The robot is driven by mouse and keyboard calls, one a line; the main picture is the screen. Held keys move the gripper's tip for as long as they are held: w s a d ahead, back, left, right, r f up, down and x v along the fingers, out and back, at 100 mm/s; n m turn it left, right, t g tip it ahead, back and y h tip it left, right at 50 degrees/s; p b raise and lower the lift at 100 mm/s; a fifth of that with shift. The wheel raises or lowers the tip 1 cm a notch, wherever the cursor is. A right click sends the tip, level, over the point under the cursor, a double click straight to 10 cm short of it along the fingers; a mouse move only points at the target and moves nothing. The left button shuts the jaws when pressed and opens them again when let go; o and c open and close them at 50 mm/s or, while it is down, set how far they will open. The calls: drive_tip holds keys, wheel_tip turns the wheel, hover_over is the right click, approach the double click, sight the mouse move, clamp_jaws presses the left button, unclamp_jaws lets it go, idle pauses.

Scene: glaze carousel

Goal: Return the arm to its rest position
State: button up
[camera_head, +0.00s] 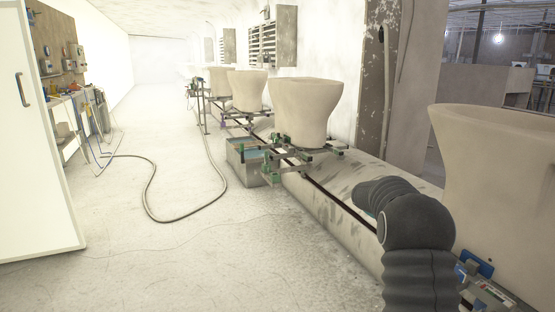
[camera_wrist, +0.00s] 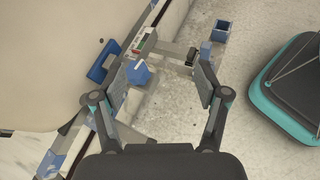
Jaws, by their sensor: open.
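My arm, in a dark ribbed sleeve, rises at the lower right of the head view and bends over the low rail bed. My gripper (camera_wrist: 160,85) shows in the wrist view, its two fingers spread wide with nothing held between them. It points down over the floor beside a fixture. A blue block (camera_wrist: 138,72) shows beyond the left finger, apart from the jaws as far as I can tell. My gripper does not show in the head view.
A large pale ceramic piece (camera_head: 500,190) stands close to my arm at right. Its fixture carries a blue handle (camera_wrist: 101,61). Another ceramic piece (camera_head: 305,110) stands farther along the rail bed (camera_head: 325,215). A hose (camera_head: 150,195) crosses the mostly open floor. A white cabinet (camera_head: 35,140) stands at left.

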drive_tip(key=s+a+r+m+t+y, duration=0.25)
drive_tip(key=s+a+r+t, duration=0.2)
drive_tip(key=s+a, duration=0.3)
drive_tip(key=s+a+m+t+y, duration=0.6)
drive_tip(key=s+a+t+y, duration=0.2)
drive_tip(key=s+a, duration=1)
drive_tip(key=s, duration=0.4)
drive_tip(key=shift+s+a+f, duration=0.15)
drive_tip(key=shift+f, duration=0.1)
drive_tip(key=shift+t, duration=0.25)
